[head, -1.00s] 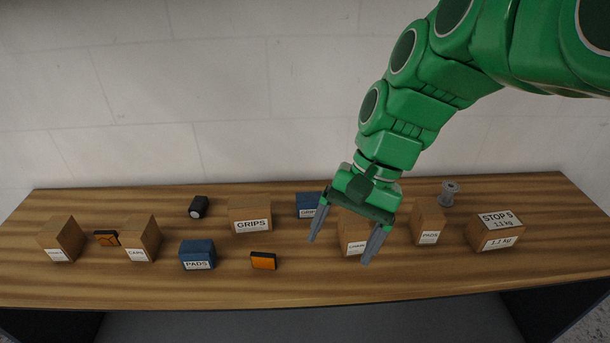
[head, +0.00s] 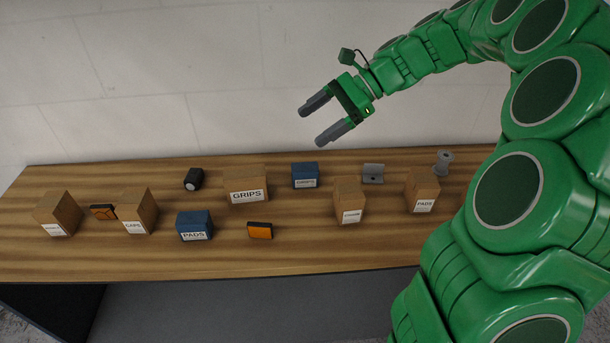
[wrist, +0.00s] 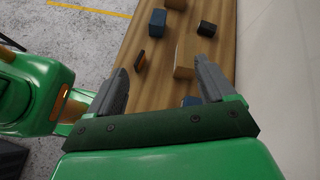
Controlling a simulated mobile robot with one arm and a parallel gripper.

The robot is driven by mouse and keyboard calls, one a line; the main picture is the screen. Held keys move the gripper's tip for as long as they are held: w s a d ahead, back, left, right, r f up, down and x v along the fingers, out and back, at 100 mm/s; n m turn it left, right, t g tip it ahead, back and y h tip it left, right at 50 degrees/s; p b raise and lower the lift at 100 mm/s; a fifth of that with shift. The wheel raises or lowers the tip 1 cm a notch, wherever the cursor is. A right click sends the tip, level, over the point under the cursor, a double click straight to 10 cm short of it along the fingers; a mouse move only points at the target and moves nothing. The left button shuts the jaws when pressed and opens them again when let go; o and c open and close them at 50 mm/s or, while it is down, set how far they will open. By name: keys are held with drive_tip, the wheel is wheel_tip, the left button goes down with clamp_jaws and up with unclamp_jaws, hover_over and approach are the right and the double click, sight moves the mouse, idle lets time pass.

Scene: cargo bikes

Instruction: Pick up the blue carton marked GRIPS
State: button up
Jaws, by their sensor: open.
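The blue carton marked GRIPS (head: 305,176) stands at the back middle of the wooden table, its white label facing the front. A brown box (head: 246,186), also marked GRIPS, stands to its left. My gripper (head: 310,127) is open and empty, above the table in front of the wall, its fingers pointing left. In the picture it is above the blue carton, clearly apart from it. In the wrist view, the blue carton (wrist: 190,101) seems to show as a small blue patch near my right finger, mostly hidden.
A blue PADS carton (head: 194,225), an orange item (head: 260,230) and a black item (head: 194,179) lie to the left. A brown box (head: 349,202) and a grey bracket (head: 373,173) stand to the right. The table's front strip is clear.

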sight(312, 167)
drive_tip(key=shift+w+d+f+m+t+y, duration=1.25)
drive_tip(key=shift+w+d+m, duration=1.35)
drive_tip(key=shift+w, duration=2.2)
drive_tip(key=shift+g, duration=0.25)
wheel_tip(312, 167, down, 16)
drive_tip(key=shift+s+f, duration=0.1)
drive_tip(key=shift+f, duration=0.05)
drive_tip(key=shift+a+f, duration=0.15)
drive_tip(key=shift+f, duration=0.05)
drive_tip(key=shift+x, duration=3.7)
drive_tip(key=c, duration=1.1)
